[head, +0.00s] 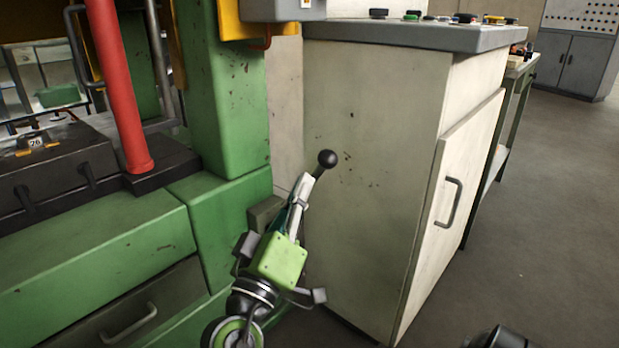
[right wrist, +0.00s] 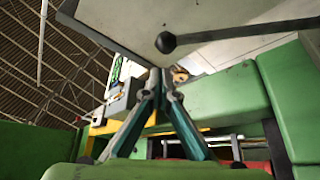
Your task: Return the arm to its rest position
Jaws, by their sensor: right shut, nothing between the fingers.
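My right gripper (head: 304,184) points up and away in front of the green machine, close to the pale cabinet's left side. Its lime-green body and the end of my right arm show below it. In the right wrist view, its two teal and grey fingers meet at the tips (right wrist: 161,78), with nothing between them. A lever with a black ball knob (head: 327,158) shows just beyond the fingertips. In the right wrist view the knob (right wrist: 166,42) is apart from the tips; the lever's lower part is hidden in the head view. My left gripper is not in view.
The green machine (head: 228,100) with a red column (head: 118,85) fills the left. A pale cabinet (head: 370,150) with a button-topped panel (head: 415,36) stands at the centre. Open floor (head: 540,200) lies to the right. A workbench (head: 516,85) stands behind the cabinet.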

